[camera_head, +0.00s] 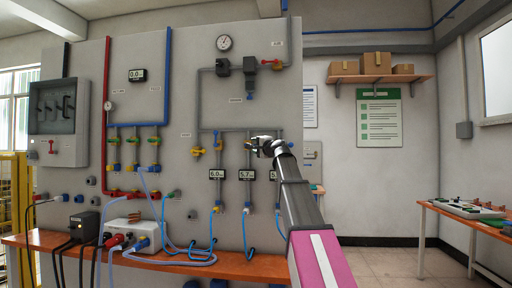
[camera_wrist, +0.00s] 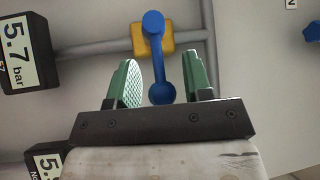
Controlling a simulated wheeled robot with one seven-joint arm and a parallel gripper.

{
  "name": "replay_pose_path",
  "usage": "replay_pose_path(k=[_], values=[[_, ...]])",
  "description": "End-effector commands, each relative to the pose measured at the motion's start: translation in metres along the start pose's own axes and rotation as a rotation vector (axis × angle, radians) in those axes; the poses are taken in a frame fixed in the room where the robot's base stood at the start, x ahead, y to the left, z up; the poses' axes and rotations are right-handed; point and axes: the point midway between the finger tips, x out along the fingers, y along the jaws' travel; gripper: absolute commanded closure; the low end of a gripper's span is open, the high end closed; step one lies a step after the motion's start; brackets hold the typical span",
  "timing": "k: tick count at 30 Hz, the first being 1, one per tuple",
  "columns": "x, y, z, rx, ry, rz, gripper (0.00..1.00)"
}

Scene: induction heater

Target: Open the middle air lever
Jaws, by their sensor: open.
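The middle air lever is a blue handle on a yellow valve body; in the wrist view the blue handle (camera_wrist: 160,75) lies crosswise to the grey pipe, its lower rounded end between my gripper's fingers. The yellow valve body (camera_wrist: 140,40) sits on the pipe in line with the 5.7 bar display (camera_wrist: 28,48). My gripper (camera_wrist: 163,82) is open, its green pads on either side of the handle, with visible gaps. In the head view my gripper (camera_head: 256,144) is at the panel by the middle valve, hiding much of it.
The panel also bears yellow valves (camera_head: 218,146) at left and several pressure displays (camera_head: 217,174) below. Blue hoses (camera_head: 211,235) hang to the orange bench (camera_head: 255,264). A side table (camera_head: 462,222) stands at the right, with clear floor before it.

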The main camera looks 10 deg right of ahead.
Motion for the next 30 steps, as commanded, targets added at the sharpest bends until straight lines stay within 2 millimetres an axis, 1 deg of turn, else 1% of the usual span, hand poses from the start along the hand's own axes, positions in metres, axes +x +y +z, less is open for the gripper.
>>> replay_pose_path(k=[1, 2, 3, 5, 6, 14, 19, 30], values=[[0.0, 0.0, 0.0, 0.0, 0.0, 0.0, 0.54], [0.0, 0.0, 0.0, 0.0, 0.0, 0.0, 0.64], [0.0, 0.0, 0.0, 0.0, 0.0, 0.0, 0.77], [0.0, 0.0, 0.0, 0.0, 0.0, 0.0, 0.96], [0.0, 0.0, 0.0, 0.0, 0.0, 0.0, 1.0], [0.0, -0.001, 0.0, -0.013, -0.004, 0.013, 1.0], [0.001, -0.005, -0.001, -0.056, -0.016, 0.055, 1.0], [0.007, -0.02, -0.001, -0.262, -0.075, 0.262, 1.0]])
